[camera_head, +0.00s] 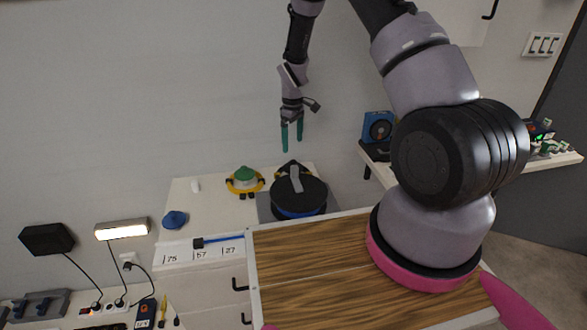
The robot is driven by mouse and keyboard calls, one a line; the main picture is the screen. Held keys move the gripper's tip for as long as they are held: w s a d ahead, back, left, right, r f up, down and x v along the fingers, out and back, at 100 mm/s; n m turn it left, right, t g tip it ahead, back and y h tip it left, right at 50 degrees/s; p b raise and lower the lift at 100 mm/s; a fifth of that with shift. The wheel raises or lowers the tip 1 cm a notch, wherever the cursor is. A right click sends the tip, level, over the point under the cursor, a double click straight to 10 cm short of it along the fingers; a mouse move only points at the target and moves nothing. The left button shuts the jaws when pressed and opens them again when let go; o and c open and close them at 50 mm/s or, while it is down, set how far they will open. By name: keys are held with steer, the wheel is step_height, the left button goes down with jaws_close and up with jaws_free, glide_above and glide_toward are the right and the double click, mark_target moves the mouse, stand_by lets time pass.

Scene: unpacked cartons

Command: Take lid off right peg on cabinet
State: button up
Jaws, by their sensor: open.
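A black round lid (313,194) with a grey upright handle (295,179) is at the right end of the white cabinet top (208,205). A blue rim (300,213) shows under its front edge. Any peg under it is hidden. A green knobbed piece with a yellow ring (244,179) sits left of it, and a blue knobbed piece (175,219) lies farther left. My gripper (291,142) has green fingers pointing down. It is open and empty, above the black lid and apart from it.
A wooden-topped surface (310,285) fills the front. A lamp (122,230) and a black box (46,239) are on the left. A blue device (377,126) stands on a shelf at the right. A blue-black tool (215,240) lies on the cabinet's front edge.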

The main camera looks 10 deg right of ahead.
mark_target(293, 161)
steer(key=f, duration=1)
steer(key=shift+s, duration=0.2)
steer(key=c, duration=1)
